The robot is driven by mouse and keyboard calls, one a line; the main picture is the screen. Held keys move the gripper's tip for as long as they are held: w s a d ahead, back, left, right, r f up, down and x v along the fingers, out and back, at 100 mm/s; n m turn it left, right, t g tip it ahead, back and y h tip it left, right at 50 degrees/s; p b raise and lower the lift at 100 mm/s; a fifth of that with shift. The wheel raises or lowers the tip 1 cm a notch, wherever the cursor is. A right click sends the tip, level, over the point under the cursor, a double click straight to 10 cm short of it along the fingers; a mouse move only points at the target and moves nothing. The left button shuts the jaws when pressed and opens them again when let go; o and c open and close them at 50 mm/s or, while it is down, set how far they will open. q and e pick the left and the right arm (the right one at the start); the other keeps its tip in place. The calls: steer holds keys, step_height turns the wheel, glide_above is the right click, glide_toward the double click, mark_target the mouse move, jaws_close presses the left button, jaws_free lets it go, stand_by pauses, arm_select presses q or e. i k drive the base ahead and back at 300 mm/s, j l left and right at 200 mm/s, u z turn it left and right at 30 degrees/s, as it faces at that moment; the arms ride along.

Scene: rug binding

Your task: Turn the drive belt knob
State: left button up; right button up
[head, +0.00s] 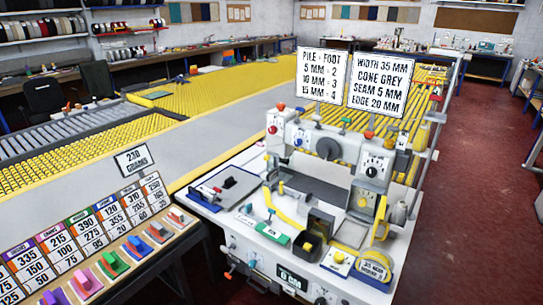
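A grey-white binding machine (270,232) stands right of centre in the head view. Its upright head carries a black dial (375,164) on a white plate and a round dial (299,138) on the left panel. A yellow knob (362,202) sits below the black dial. More small knobs are on the front face, including a dark one (321,301) at the bottom edge. I cannot tell which is the drive belt knob, as no belt label is readable. Neither of my grippers is in view.
Two signs (378,83) stand above the machine. A rack of number cards (85,240) and coloured clamps (157,232) fills the lower left. A yellow roller table (215,95) and grey conveyor lie behind. Red floor (475,185) is open on the right.

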mark_target(362, 202)
steer(key=l+z, duration=0.2)
steer(key=l, duration=1.5)
